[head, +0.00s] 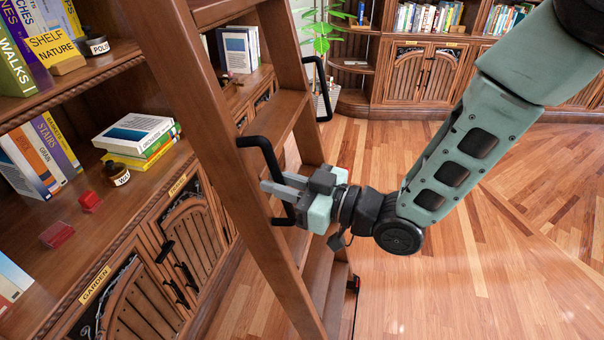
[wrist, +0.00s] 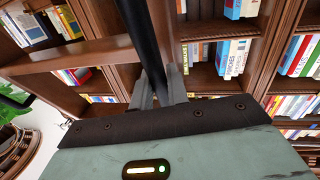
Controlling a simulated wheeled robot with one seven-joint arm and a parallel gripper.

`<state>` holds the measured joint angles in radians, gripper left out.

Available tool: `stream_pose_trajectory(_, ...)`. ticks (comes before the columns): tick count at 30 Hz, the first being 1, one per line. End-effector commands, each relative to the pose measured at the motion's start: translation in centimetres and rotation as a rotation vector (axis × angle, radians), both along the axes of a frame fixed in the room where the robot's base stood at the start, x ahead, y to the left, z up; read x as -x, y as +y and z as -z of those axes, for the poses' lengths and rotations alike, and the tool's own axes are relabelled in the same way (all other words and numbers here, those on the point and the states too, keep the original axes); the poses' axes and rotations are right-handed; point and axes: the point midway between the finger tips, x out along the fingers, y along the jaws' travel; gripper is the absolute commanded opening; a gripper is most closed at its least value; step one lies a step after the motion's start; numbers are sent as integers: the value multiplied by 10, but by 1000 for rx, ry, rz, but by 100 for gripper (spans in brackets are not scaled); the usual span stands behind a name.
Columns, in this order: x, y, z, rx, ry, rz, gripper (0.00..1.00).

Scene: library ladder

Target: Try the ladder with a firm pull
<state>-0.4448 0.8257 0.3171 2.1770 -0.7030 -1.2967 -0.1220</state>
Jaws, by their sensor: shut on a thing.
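The wooden ladder (head: 193,110) leans at a slant in front of the bookcase in the head view. A black handle (head: 268,150) is fixed to its near rail, and a second black handle (head: 328,80) to its far rail. My gripper (head: 275,188) is at the near handle, with its grey fingers shut around the upright part of the bar. In the wrist view the black bar (wrist: 142,40) runs down between the fingertips (wrist: 160,85). The fingers partly hide the lower part of the handle.
Bookshelves with books (head: 135,135), small jars and red boxes stand left of the ladder, above cabinets (head: 125,300). A plant (head: 320,40) and more bookcases (head: 420,70) stand at the back. The wooden floor (head: 480,260) on the right is clear.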

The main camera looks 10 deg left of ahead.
Motion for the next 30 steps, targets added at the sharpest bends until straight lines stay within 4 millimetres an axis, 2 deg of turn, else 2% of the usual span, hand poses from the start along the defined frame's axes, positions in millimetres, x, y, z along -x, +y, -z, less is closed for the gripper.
stream_pose_trajectory(24, -1, 0, -2, -6, -2, 3, 0)
stream_pose_trajectory(25, -1, 0, -3, -6, -2, 3, 25)
stream_pose_trajectory(27, -1, 0, -2, -6, -2, 2, 42)
stream_pose_trajectory(30, 0, 0, -2, -4, -2, 0, 42)
